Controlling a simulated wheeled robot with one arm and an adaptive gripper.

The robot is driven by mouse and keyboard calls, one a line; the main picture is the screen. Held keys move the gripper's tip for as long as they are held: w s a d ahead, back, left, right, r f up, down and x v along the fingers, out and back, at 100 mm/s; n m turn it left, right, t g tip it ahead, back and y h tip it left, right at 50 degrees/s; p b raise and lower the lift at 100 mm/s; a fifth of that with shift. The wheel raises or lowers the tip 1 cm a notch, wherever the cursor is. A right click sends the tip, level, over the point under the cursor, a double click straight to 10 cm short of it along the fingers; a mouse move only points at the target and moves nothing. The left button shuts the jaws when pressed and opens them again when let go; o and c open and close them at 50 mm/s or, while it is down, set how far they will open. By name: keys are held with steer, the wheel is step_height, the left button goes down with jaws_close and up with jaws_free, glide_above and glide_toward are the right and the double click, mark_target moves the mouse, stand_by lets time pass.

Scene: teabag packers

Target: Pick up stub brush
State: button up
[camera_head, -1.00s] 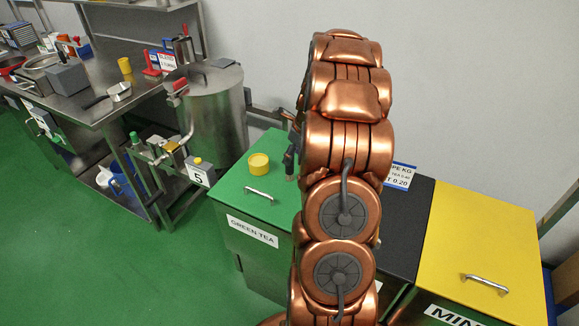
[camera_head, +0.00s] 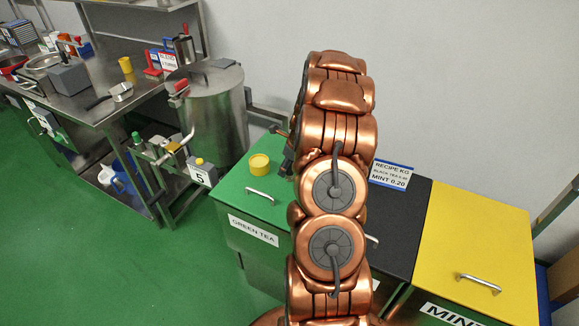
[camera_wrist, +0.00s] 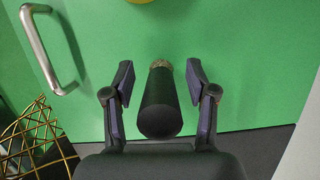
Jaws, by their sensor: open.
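The stub brush (camera_wrist: 160,105) has a thick dark cylindrical handle and a short tan bristle end. In the wrist view it stands out against the green lid (camera_wrist: 240,90), its bristle end towards the top of the picture. My gripper (camera_wrist: 159,66) is open, with one finger on each side of the brush and a visible gap on both sides. In the head view my copper arm hides the brush and most of the gripper, which is over the right part of the green lid (camera_head: 235,208).
A yellow round tub (camera_head: 259,163) and a metal handle (camera_head: 260,195) are on the green lid. A black bin (camera_head: 408,225) and a yellow bin (camera_head: 478,245) stand to the right. A gold wire basket (camera_wrist: 35,138) is at lower left in the wrist view.

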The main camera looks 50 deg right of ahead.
jaws_close()
stand_by(0.4)
steer(key=shift+r, duration=0.15)
